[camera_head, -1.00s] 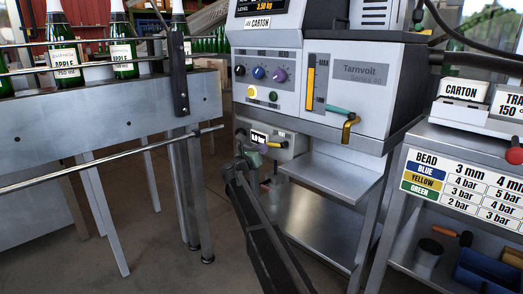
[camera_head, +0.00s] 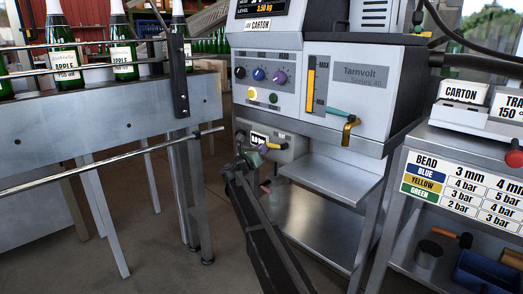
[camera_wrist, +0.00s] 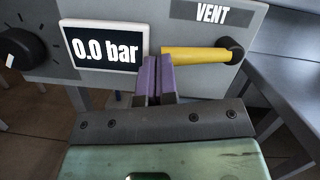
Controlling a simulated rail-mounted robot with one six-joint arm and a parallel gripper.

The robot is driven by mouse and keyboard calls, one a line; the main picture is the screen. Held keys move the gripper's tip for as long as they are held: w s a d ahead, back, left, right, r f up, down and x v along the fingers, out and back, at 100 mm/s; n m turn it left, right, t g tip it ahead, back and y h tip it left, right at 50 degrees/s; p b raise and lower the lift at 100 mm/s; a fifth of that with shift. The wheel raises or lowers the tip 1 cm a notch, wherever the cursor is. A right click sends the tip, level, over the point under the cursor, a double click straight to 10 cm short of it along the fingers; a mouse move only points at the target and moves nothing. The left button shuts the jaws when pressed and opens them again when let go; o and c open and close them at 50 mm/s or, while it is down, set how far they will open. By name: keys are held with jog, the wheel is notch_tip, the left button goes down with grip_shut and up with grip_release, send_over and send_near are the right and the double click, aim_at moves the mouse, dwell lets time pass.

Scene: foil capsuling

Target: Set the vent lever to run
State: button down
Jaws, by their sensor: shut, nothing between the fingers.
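The yellow vent lever (camera_wrist: 195,54) lies level under the VENT label (camera_wrist: 212,13) in the wrist view. Its black pivot (camera_wrist: 231,50) is at the right and its free end points left. My gripper (camera_wrist: 153,68), with purple fingers, is shut and empty beside the free end; I cannot tell whether it touches the lever. The pressure display (camera_wrist: 104,51), left of the fingers, reads 0.0 bar. In the head view, my gripper (camera_head: 262,149) is at the small grey vent panel (camera_head: 288,154) and covers part of it. The lever (camera_head: 278,146) shows as a small yellow piece there.
A black knob (camera_wrist: 15,49) is left of the display. The Tarnvolt machine (camera_head: 365,75), with a teal-and-yellow lever (camera_head: 348,120), overhangs the panel. A metal shelf (camera_head: 330,180) is to the right. The bottle conveyor (camera_head: 110,110) and its rod are at left.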

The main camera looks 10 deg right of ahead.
jog(key=shift+d, duration=0.15)
jog(key=b+v, duration=0.2)
jog(key=v, duration=0.8)
jog(key=shift+a, duration=0.2)
jog(key=shift+w, duration=0.1)
